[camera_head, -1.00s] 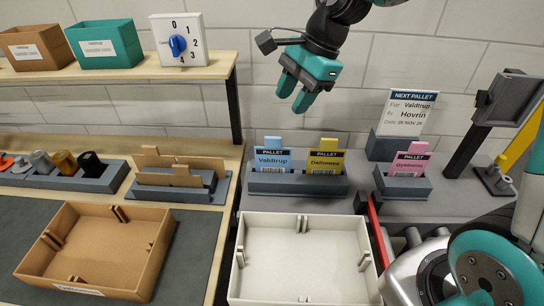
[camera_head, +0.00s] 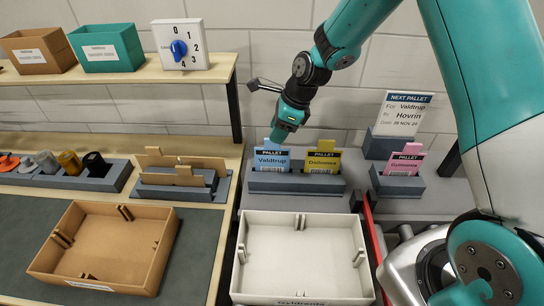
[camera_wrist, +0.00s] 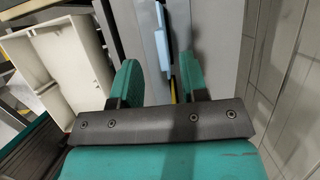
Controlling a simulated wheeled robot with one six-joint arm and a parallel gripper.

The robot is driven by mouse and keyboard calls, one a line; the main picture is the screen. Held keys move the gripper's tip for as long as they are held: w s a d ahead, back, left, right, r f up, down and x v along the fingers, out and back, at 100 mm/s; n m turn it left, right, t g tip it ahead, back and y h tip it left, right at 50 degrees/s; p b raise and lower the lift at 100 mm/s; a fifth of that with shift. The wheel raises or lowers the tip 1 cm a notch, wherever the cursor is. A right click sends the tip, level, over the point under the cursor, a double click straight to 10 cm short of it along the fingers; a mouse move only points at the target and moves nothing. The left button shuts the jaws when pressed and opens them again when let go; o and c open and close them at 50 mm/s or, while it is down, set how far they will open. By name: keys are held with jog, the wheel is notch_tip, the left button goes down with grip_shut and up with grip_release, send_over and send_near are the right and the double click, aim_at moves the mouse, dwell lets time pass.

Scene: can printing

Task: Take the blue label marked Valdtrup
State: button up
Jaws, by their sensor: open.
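The blue label (camera_head: 271,160) marked Valdtrup stands upright in the left part of a grey holder (camera_head: 298,187). In the wrist view the blue label (camera_wrist: 162,45) shows edge-on as a thin light-blue strip. My gripper (camera_head: 279,136) is just above the label's top tab, pointing down. In the wrist view my gripper (camera_wrist: 158,80) is open, with its two teal fingers apart and the label beyond and between them, nearer the right finger. Whether a finger touches the tab cannot be told.
A yellow label (camera_head: 323,162) stands right of the blue one in the same holder. A pink label (camera_head: 404,160) stands in another holder farther right. A white tray (camera_head: 302,226) lies in front. A NEXT PALLET sign (camera_head: 403,112) is behind.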

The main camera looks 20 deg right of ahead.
aim_at(272, 148)
jog(key=shift+d+p+x, duration=0.15)
jog(key=shift+p+x, duration=0.55)
jog(key=shift+x, duration=0.7)
jog(key=shift+d+p+x, duration=0.15)
jog(key=shift+p+x, duration=0.5)
jog(key=shift+x, duration=0.75)
jog(key=shift+f, duration=0.1)
grip_shut()
